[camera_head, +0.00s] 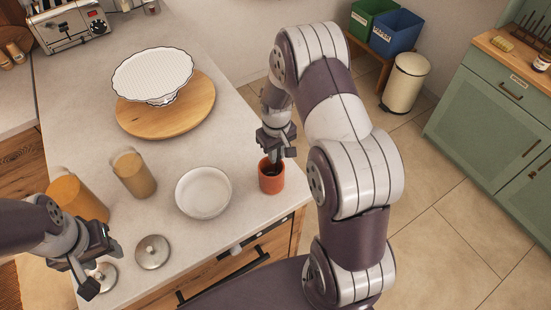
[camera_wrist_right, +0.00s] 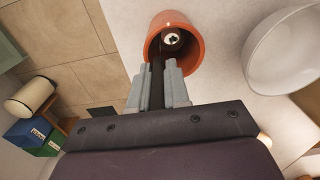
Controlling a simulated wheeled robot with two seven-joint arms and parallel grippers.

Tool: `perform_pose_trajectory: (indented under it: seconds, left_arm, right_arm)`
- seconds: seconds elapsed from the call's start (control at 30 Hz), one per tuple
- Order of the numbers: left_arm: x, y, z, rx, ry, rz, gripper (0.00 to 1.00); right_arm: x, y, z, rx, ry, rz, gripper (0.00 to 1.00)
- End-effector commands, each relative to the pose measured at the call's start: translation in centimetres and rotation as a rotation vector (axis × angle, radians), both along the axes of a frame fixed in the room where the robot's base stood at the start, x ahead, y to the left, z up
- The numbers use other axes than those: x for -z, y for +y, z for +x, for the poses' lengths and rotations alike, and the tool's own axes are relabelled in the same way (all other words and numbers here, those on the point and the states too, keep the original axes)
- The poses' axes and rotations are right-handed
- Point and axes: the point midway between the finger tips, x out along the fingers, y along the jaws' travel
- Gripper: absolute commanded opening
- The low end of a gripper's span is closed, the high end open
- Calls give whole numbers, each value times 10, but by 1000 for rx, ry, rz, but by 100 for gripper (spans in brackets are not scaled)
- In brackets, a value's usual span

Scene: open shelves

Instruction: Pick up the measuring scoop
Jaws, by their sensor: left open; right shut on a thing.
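An orange pot (camera_head: 271,178) stands near the counter's right edge and also shows in the right wrist view (camera_wrist_right: 191,57). My right gripper (camera_head: 276,155) points down over it. In the right wrist view its fingers (camera_wrist_right: 157,88) are shut on a dark, narrow handle (camera_wrist_right: 157,77) that reaches into the pot. The handle appears to belong to the measuring scoop; its far end is hard to make out inside the dark pot, near a small pale round shape (camera_wrist_right: 172,39). My left gripper (camera_head: 94,268) is open and empty at the lower left, over the counter near a metal lid (camera_head: 102,277).
A white bowl (camera_head: 203,192) stands left of the pot. Jars (camera_head: 133,174), (camera_head: 78,197) and another metal lid (camera_head: 152,252) are further left. A round wooden board (camera_head: 190,117) with a white cake stand (camera_head: 153,73) is behind. Open floor lies right of the counter.

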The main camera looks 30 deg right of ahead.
Motion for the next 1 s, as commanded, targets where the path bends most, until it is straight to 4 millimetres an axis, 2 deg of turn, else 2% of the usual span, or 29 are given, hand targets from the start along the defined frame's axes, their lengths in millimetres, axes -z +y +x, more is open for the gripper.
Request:
perform_pose_trajectory:
  seconds: [0.17,0.5,0.57,0.63,0.67,0.8,1.0]
  left_arm:
    - [12,0,0,0,0,0,47]
    - [39,0,0,0,0,0,47]
    - [29,0,0,0,1,0,47]
    - [25,0,0,0,0,0,47]
    - [14,0,0,0,0,0,47]
    - [5,0,0,0,-1,0,47]
    - [6,0,0,0,0,0,47]
  right_arm:
    - [-26,0,1,0,-6,-2,0]
    - [-119,0,1,0,-7,-1,0]
    - [-142,0,1,0,-3,-1,0]
    - [-157,0,0,0,-2,-1,0]
    - [-167,0,0,0,-1,0,0]
    - [-177,0,0,0,0,0,0]
    - [-176,0,0,0,1,0,0]
